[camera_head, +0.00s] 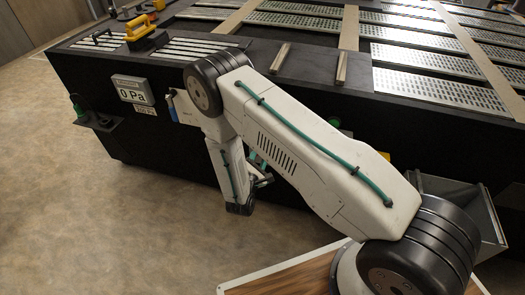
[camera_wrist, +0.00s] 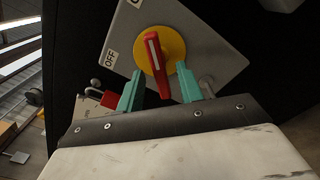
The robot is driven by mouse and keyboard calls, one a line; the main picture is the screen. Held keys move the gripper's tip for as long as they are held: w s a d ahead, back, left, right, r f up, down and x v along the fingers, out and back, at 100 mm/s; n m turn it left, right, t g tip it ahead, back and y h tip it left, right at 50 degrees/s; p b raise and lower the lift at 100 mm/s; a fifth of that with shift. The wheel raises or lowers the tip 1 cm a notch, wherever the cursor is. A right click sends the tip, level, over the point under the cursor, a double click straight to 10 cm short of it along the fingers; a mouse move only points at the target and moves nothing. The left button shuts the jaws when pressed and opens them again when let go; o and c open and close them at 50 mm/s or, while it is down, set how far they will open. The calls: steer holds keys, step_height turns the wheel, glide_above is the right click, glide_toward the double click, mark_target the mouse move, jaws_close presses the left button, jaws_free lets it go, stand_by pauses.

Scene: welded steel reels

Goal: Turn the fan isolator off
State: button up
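The fan isolator is a grey plate (camera_wrist: 205,38) with a yellow disc (camera_wrist: 175,48) and a red handle (camera_wrist: 158,65), seen in the wrist view. An OFF label (camera_wrist: 110,58) is on its left part; another label at the top is cut off. The handle runs nearly up and down in the picture, leaning slightly left at the top, not lined up with OFF. My gripper (camera_wrist: 160,88) is open, its teal fingers on either side of the handle's lower end, with gaps visible. In the head view my arm hides the isolator.
A black bench with slotted metal plates (camera_head: 425,75) spans the head view. A 0 Pa display (camera_head: 133,90) is on its front at left. A yellow handled item (camera_head: 140,30) sits on top. A grey open bin (camera_head: 460,200) is at right. Floor at left is clear.

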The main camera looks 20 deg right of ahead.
steer(key=shift+x, duration=1.7)
jaws_close()
steer(key=shift+n, duration=0.4)
steer(key=n, duration=0.3)
steer(key=shift+s+n, duration=0.1)
steer(key=shift+n, duration=0.3)
steer(key=n, duration=0.4)
steer(key=shift+n, duration=0.3)
steer(key=n, duration=0.8)
steer(key=shift+n, duration=0.3)
